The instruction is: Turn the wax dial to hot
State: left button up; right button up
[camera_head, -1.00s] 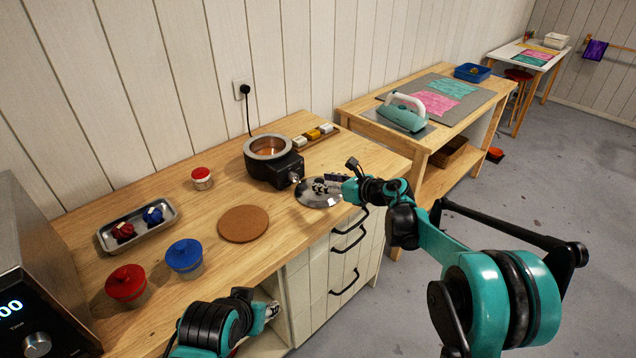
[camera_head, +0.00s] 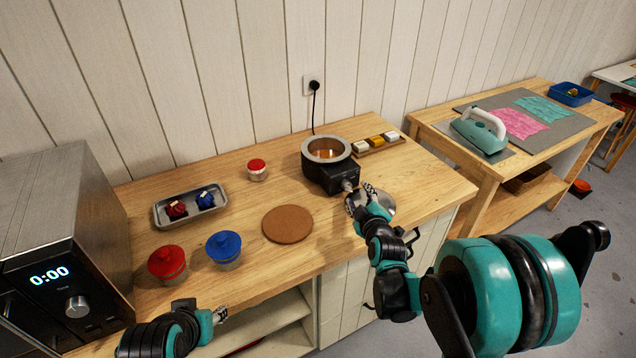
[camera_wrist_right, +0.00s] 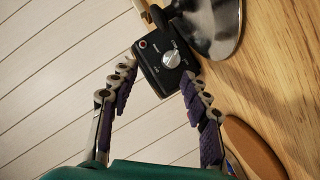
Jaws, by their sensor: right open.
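The wax warmer (camera_head: 334,178) is a black box with a round metal pot (camera_head: 326,150) of amber wax, standing at the back of the wooden bench. Its silver dial (camera_wrist_right: 171,59) sits on the black front panel, with small markings I cannot read. My right gripper (camera_head: 362,193) is in front of the panel. In the right wrist view its open, empty fingers (camera_wrist_right: 157,75) point at the dial, which lies just beyond and between the tips. My left gripper (camera_head: 219,314) is low at the bench's front edge, away from the warmer; its fingers are too small to judge.
A tray of wax blocks (camera_head: 376,144) stands behind right. An oven (camera_head: 64,245) stands far left.

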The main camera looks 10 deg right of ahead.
aim_at(348, 189)
jog(key=shift+s+a+f, duration=0.2)
jog(key=shift+a+f, duration=0.15)
jog(key=shift+a, duration=0.2)
jog(key=shift+w+a+f+y, duration=0.15)
jog(key=shift+w+a+y, duration=0.05)
jog(key=shift+y, duration=0.1)
jog(key=b+x, duration=0.2)
jog(key=x, duration=0.4)
jog(key=shift+w+f, duration=0.1)
jog(key=shift+f, duration=0.1)
jog(key=shift+w, duration=0.5)
jog(key=shift+c, duration=0.4)
grip_shut()
